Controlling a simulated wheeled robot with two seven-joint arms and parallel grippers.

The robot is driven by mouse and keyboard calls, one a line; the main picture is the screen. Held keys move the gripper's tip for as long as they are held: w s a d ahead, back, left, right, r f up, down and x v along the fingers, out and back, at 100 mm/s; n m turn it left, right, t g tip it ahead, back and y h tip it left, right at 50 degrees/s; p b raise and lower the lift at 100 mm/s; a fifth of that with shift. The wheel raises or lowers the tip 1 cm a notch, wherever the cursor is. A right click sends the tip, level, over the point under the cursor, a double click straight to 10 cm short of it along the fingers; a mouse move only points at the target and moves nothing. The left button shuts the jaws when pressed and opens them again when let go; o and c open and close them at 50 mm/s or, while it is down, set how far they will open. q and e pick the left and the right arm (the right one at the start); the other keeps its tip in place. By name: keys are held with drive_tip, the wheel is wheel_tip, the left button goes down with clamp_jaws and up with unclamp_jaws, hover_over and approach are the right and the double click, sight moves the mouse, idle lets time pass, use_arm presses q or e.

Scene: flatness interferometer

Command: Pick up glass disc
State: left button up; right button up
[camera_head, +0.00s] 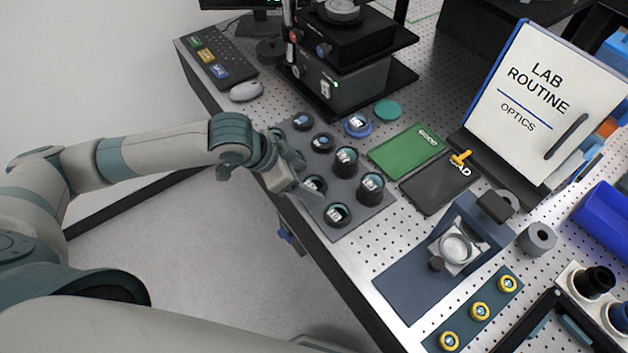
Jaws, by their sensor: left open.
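Several dark round holders with glass-like discs stand on a grey tray (352,212) at the table's left edge. One disc holder (315,184) is partly hidden behind my left gripper (310,193), which is open at the tray's left side. Other disc holders are a tall one (371,188), another (345,160) and a front one (338,214). I cannot tell whether the fingers touch any disc. A clear round glass piece (456,248) sits in a dark blue stand (410,287) to the right. My right gripper is not in view.
A blue ring holder (358,125) and teal disc (387,110) lie behind the tray. Green (408,149) and black (440,187) mats lie to its right. A black instrument (345,80) stands at the back. A lab routine binder (540,105) stands at right.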

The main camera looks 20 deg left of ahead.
use_arm(q)
drive_tip(key=shift+w+d+f, duration=0.2)
drive_tip(key=shift+d+f, duration=0.1)
drive_tip(key=shift+f, duration=0.35)
drive_tip(key=c, duration=1.1)
drive_tip(key=shift+c, duration=0.4)
drive_tip(key=shift+r, duration=0.1)
